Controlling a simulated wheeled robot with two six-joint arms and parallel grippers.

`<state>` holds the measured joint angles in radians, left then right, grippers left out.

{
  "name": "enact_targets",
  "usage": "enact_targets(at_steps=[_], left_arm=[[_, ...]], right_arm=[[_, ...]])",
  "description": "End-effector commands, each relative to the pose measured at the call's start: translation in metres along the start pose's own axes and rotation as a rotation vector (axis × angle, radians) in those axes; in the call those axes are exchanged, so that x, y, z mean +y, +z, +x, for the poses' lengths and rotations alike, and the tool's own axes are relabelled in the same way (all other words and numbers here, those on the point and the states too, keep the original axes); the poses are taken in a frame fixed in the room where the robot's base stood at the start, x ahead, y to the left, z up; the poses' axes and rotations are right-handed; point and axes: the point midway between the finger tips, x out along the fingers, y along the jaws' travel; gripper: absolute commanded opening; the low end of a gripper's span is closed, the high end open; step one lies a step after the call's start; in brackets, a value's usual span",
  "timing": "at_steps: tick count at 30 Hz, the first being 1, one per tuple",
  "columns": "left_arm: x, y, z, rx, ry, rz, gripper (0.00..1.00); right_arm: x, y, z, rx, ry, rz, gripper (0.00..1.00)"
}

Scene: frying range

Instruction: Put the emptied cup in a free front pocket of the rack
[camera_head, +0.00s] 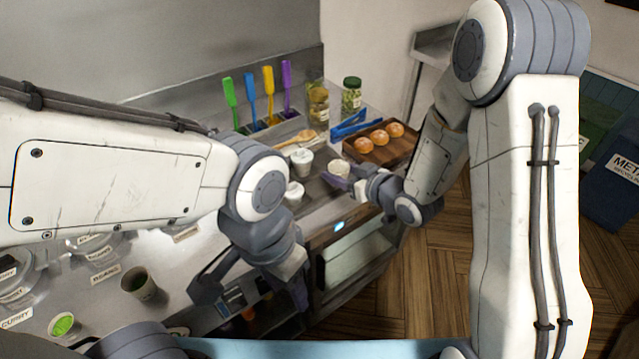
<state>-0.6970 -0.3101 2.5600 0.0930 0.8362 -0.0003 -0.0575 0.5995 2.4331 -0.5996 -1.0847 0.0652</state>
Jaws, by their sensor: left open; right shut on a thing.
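My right gripper (352,182) is shut on a small pale cup (338,168) and holds it over the counter, left of the wooden tray. What is in the cup is too small to tell. Two white cups stand left of it, one farther back (302,156) and one nearer (294,190). A rack (274,134) at the back of the counter holds upright tools with green, blue, yellow and purple handles. Its front pockets are hard to make out at this size. My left gripper (248,288) is open and empty near the counter's front edge.
A wooden tray (370,156) with three round buns and blue tongs (352,124) lie right of the rack. Two jars (351,97) stand behind. My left arm hides part of the counter.

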Motion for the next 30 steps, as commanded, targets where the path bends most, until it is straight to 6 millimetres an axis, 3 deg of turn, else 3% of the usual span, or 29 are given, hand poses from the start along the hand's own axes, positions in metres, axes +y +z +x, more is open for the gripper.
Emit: enact_targets(at_steps=[12,20,30], left_arm=[[0.002,-0.002,-0.027,0.000,0.000,-0.002,0.50],[0.002,-0.002,-0.032,0.000,0.000,-0.002,0.50],[0.003,-0.002,-0.044,0.000,0.000,-0.003,0.50]], right_arm=[[0.011,0.015,0.100,0.000,0.001,0.002,0.21],[0.013,0.024,0.119,-0.002,0.003,0.003,0.21],[0.013,0.056,0.132,0.000,0.003,0.003,0.21]])
